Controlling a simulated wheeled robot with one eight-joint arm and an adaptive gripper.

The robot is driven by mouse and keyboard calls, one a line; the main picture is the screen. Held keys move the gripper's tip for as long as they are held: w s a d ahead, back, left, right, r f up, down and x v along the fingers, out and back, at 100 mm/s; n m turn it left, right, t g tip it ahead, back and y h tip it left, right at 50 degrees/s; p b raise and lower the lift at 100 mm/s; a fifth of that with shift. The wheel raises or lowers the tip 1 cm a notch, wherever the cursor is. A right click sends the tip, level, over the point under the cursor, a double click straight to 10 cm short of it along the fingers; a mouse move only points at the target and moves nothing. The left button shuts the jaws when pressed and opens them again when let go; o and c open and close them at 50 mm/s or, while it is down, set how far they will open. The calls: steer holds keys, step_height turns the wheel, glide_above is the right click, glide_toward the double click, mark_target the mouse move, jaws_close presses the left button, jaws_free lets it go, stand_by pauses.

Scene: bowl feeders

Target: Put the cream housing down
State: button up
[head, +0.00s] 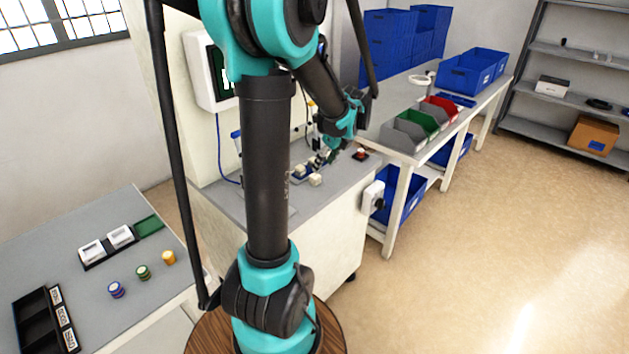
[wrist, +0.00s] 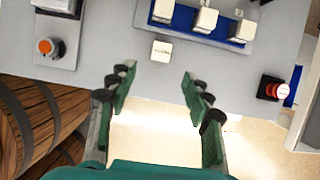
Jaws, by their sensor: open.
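A small cream housing (wrist: 161,51) sits on the grey bench top, near the bench's front edge, just in front of the blue tray (wrist: 190,28). It also shows in the head view (head: 315,180). My gripper (wrist: 157,80) is open and empty, its two green fingers with black pads spread wide. In the wrist picture the housing lies just beyond the fingertips, between their lines, and nothing touches it. More cream housings (wrist: 206,19) stand in the blue tray. In the head view my gripper (head: 322,158) is small and partly merged with the things behind it.
A red button (wrist: 272,88) is at the right of the bench, and a box with an orange knob (wrist: 45,47) is at the left in the wrist view. Wooden barrels (wrist: 35,115) stand below. A side table (head: 60,240) holds coloured stacks and white frames.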

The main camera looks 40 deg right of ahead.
mark_target(317, 177)
steer(key=shift+x, duration=3.85)
jaws_close()
steer(key=shift+d+r, duration=0.1)
